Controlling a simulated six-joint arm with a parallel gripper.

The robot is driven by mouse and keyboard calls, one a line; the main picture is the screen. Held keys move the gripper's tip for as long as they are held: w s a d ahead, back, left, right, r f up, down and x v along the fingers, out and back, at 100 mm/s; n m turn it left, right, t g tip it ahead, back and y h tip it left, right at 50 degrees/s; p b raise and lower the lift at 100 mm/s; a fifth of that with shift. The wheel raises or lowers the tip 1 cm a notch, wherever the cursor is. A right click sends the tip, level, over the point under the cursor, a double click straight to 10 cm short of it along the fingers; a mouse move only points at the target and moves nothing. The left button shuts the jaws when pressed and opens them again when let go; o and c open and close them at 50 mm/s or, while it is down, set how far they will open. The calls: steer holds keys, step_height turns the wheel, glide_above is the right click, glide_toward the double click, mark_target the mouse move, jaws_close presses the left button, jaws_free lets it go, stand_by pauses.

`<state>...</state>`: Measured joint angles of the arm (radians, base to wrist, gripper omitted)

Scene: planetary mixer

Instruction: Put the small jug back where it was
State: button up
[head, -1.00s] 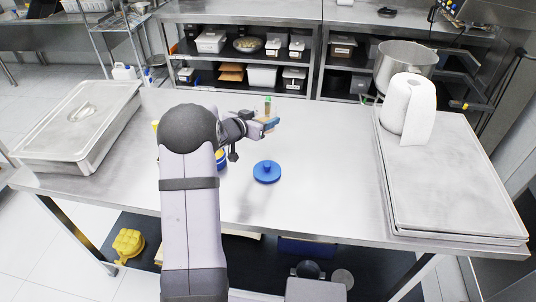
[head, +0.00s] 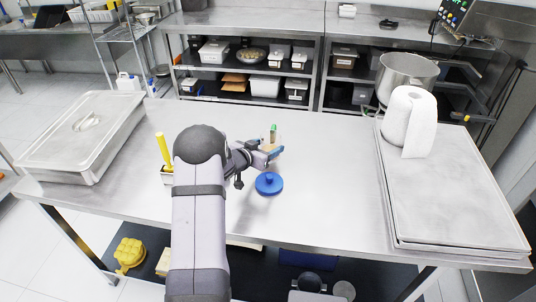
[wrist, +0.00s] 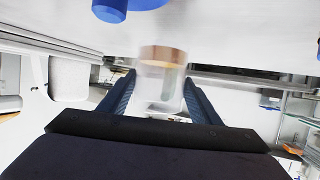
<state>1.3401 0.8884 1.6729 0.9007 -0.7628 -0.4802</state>
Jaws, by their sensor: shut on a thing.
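The small jug (head: 272,133) looks pale and translucent, with a green mark, in the head view. My gripper (head: 272,154) is shut on it, in front of the arm's dark wrist. In the wrist view the jug (wrist: 162,85) stands between the two dark blue fingers (wrist: 160,92), blurred, with a brownish band at one end. In the head view it appears just behind the blue round lid (head: 269,185) on the table. I cannot tell whether the jug touches the table. My arm hides part of the table left of the lid.
A lidded steel pan (head: 85,135) is at the far left. A paper roll (head: 409,120) stands on trays (head: 460,195) at the right. The table (head: 330,170) between is clear.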

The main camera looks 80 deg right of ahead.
steer(key=shift+f+p, duration=0.45)
steer(key=shift+f, duration=1.45)
steer(key=shift+f, duration=0.1)
steer(key=o, duration=1.3)
steer(key=shift+f, duration=0.1)
steer(key=shift+r, duration=0.25)
steer(key=shift+w+a, duration=0.15)
steer(key=shift+a, duration=0.05)
steer(key=b+v, duration=0.3)
steer(key=v, duration=0.8)
steer(key=shift+a, duration=0.25)
steer(key=shift+w, duration=0.2)
